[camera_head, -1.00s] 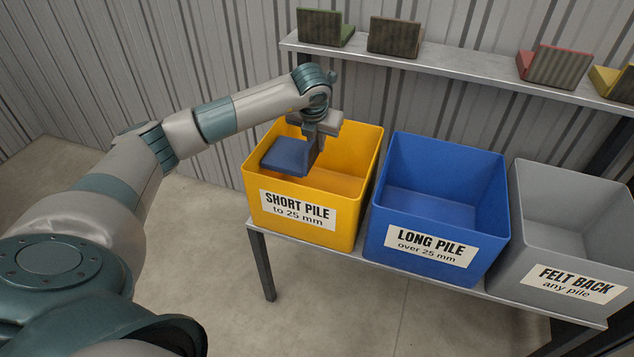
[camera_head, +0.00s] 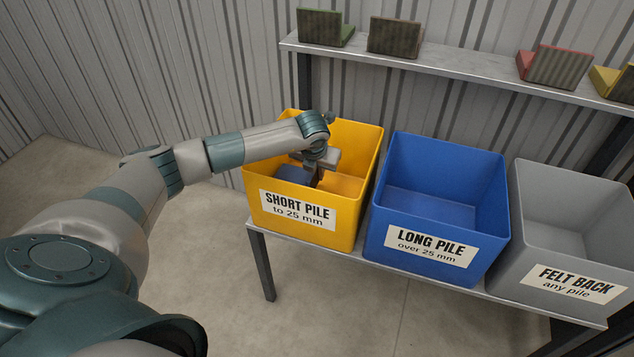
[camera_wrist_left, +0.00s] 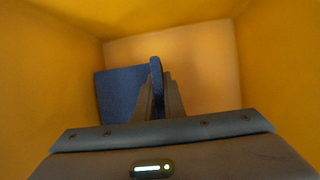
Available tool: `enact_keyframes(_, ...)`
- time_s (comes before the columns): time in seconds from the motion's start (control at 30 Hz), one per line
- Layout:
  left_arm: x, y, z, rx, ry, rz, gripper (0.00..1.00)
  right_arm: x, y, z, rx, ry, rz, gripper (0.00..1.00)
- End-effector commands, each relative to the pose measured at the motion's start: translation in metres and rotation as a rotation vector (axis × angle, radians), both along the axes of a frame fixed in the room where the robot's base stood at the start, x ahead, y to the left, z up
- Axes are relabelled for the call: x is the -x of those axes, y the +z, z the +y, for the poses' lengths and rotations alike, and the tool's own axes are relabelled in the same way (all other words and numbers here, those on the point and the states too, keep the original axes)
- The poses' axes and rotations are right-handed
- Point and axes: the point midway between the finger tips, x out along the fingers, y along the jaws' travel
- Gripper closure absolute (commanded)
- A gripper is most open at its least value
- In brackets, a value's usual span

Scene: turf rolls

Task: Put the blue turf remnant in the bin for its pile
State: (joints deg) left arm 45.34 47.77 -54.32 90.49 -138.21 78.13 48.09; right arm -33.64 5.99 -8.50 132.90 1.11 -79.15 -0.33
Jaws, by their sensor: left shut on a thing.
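The blue turf remnant (camera_head: 291,173) is inside the yellow bin labelled "SHORT PILE to 25 mm" (camera_head: 345,220), partly hidden by the bin's front wall and my arm. My left gripper (camera_head: 314,180) reaches down into this bin and is shut on the remnant. In the left wrist view, the blue remnant (camera_wrist_left: 122,92) is between the fingers (camera_wrist_left: 157,100), with yellow bin walls (camera_wrist_left: 45,60) around it. I cannot tell whether the remnant touches the bin floor. My right gripper is not in view.
A blue bin labelled "LONG PILE over 25 mm" (camera_head: 485,215) and a grey bin labelled "FELT BACK any pile" (camera_head: 530,255) stand to the right on the same bench. Several other turf pieces sit on the shelf (camera_head: 450,70) behind. Both other bins look empty.

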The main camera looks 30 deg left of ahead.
Motion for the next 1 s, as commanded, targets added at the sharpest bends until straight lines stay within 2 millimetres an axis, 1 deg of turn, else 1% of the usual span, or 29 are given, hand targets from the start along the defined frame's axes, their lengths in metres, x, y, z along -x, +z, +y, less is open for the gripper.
enact_keyframes(0.2,0.001,-0.025,0.0,0.0,0.001,0.004,1.0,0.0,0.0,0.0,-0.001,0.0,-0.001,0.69)
enact_keyframes(0.33,0.0,-0.037,0.0,0.0,0.0,0.002,1.0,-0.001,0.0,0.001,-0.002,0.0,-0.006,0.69)
enact_keyframes(0.43,0.0,-0.041,0.0,0.0,0.0,0.0,1.0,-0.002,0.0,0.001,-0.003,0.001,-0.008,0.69)
enact_keyframes(0.77,0.0,-0.043,0.0,0.0,0.0,0.0,1.0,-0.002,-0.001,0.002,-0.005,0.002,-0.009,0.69)
enact_keyframes(0.8,0.0,-0.043,0.0,0.0,0.0,0.001,0.89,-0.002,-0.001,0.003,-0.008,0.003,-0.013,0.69)
enact_keyframes(0.87,0.0,-0.042,0.0,0.0,0.0,0.001,0.74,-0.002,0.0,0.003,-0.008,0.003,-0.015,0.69)
enact_keyframes(0.9,0.0,-0.042,0.0,0.0,0.0,0.001,0.72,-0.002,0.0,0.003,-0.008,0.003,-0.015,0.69)
enact_keyframes(1.0,0.0,-0.042,0.0,0.0,-0.001,0.001,0.72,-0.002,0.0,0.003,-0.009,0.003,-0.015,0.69)
